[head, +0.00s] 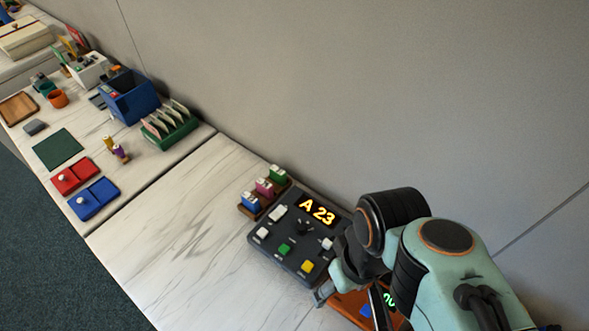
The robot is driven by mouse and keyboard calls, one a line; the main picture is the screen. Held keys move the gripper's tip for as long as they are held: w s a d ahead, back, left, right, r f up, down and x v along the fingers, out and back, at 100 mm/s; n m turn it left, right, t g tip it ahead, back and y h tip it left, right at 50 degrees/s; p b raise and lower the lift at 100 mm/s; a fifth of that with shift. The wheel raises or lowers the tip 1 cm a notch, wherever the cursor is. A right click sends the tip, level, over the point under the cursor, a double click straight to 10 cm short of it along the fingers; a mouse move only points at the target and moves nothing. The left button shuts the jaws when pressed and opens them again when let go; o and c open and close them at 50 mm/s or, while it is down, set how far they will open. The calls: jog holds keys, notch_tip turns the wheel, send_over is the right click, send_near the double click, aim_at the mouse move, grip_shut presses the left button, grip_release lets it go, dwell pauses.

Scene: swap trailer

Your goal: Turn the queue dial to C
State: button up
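The dark queue panel (272,252) lies on the white marble-patterned counter, with a lit display (317,211) reading "A 23". A black dial (303,228) sits near the panel's middle, below the display. Its pointer direction is too small to read. White, green and yellow buttons surround it. My gripper (323,294) is at the panel's lower right, apart from the dial. My arm hides much of the gripper and the panel's right edge, so its opening is unclear.
A wooden rack (264,206) with blue, pink and green stamp-like blocks stands behind the panel's left side. An orange device (350,305) with green digits is partly under my arm. The wall (300,90) rises close behind. The counter left of the panel is clear.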

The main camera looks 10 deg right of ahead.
jog(key=w+d+r+n+t, duration=0.25)
jog(key=w+n, duration=0.25)
jog(key=w, duration=0.3)
jog(key=n+g+h, duration=0.2)
jog(key=n+h, duration=0.1)
jog(key=n, duration=0.5)
send_over(301, 226)
jog(key=w+d, duration=0.1)
jog(key=w, duration=0.1)
jog(key=s+a+x, duration=0.1)
jog(key=a+x, duration=0.1)
jog(key=x, duration=0.9)
jog(key=a+f, duration=0.1)
jog(key=f, duration=0.1)
jog(key=s+a+f+n+h, duration=0.1)
jog(key=f, duration=0.1)
jog(key=a+f+h, duration=0.1)
jog(key=f, duration=0.1)
jog(key=shift+s+a+n+g, duration=0.1)
jog(key=shift+s+n+g, duration=0.1)
jog(key=shift+n+g, duration=0.2)
jog(key=shift+s+a+f, duration=0.1)
jog(key=shift+a+f, duration=0.05)
jog(key=shift+a, duration=0.1)
jog(key=x, duration=0.6)
jog(key=shift+d+f, duration=0.15)
grip_shut()
